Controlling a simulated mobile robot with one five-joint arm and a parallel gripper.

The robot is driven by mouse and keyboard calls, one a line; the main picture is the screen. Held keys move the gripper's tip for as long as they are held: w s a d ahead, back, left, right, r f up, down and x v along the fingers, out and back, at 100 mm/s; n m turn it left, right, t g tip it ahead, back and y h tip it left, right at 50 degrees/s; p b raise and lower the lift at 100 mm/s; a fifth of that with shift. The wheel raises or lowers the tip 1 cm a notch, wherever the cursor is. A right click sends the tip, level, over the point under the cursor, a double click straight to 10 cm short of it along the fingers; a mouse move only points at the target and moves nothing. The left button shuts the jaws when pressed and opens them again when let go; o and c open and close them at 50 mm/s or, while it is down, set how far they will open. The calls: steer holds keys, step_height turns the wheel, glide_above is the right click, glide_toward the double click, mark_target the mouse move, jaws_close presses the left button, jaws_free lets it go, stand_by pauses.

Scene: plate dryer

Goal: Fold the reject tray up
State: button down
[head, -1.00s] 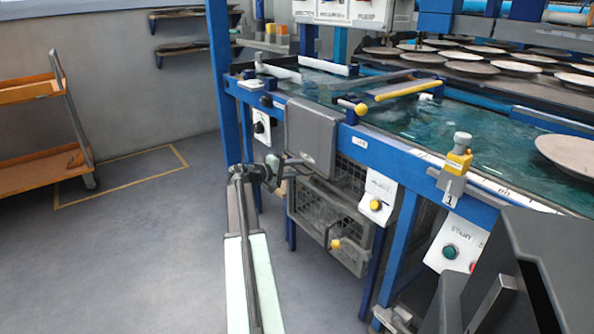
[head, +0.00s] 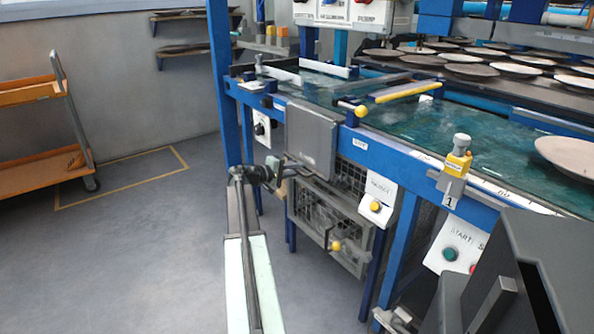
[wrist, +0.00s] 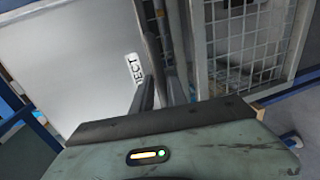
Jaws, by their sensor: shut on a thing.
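The reject tray (head: 312,138) is a flat grey panel hanging down, close to vertical, on the outer side of the blue water tank frame. In the wrist view the reject tray (wrist: 75,55) fills the upper left as a pale panel, with a label of which "JECT" can be read. My gripper (head: 287,163) is at the lower left part of the tray. In the wrist view my gripper (wrist: 157,75) is shut at the panel's edge beside the label. The exact contact between fingers and tray is partly hidden.
A wire mesh cage (head: 330,215) stands under the tank, right below the tray. A control box with a yellow button (head: 377,205) is to its right. A yellow-handled bar (head: 405,92) lies above the water. An orange cart (head: 45,160) stands left; the floor between is clear.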

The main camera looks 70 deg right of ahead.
steer(key=shift+s+a+f, duration=0.1)
steer(key=shift+s, duration=0.25)
stand_by(0.6)
